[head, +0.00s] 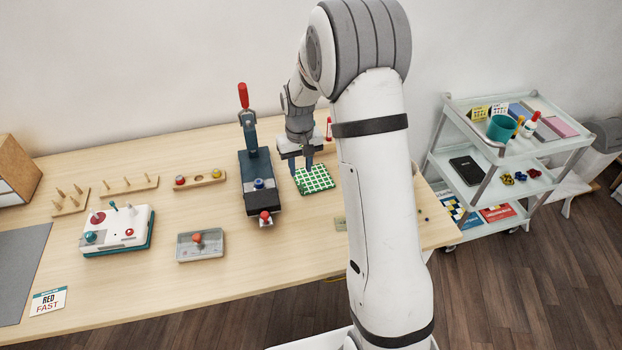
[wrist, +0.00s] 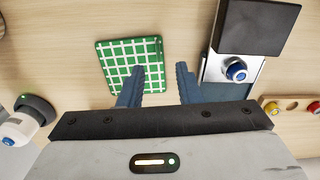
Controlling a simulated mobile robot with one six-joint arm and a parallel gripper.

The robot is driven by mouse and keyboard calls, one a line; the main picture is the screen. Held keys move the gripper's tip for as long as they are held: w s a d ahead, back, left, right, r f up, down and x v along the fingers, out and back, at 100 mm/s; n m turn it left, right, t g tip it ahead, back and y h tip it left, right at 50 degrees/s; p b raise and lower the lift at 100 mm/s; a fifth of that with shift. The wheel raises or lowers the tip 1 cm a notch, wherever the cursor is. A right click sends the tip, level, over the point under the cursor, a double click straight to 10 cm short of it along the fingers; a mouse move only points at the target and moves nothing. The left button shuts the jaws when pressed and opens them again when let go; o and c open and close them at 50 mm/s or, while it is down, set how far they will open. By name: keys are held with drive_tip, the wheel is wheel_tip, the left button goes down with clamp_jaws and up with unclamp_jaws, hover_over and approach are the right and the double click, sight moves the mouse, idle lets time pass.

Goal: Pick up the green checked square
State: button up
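The green checked square (head: 317,182), green with white grid lines, lies flat on the wooden table, right of the dark press. It also shows in the wrist view (wrist: 118,58), at the upper left of the fingers. My gripper (head: 301,172) is above the table beside the square. The left finger overlaps the square's right part in that view. Whether it touches the square I cannot tell.
The dark press (head: 256,170) with a red-knobbed lever stands close on the square's left; its blue knob (wrist: 236,70) is near my right finger. A grey tray (head: 200,245), a white control box (head: 117,231) and peg racks lie further left. A white trolley (head: 505,150) stands right.

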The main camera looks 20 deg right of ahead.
sight(302, 186)
wheel_tip(302, 186, down, 8)
drive_tip(key=shift+d+r+p, duration=0.15)
drive_tip(key=shift+r+p, duration=0.05)
drive_tip(key=shift+p, duration=0.2)
drive_tip(key=shift+c, duration=0.5)
clamp_jaws()
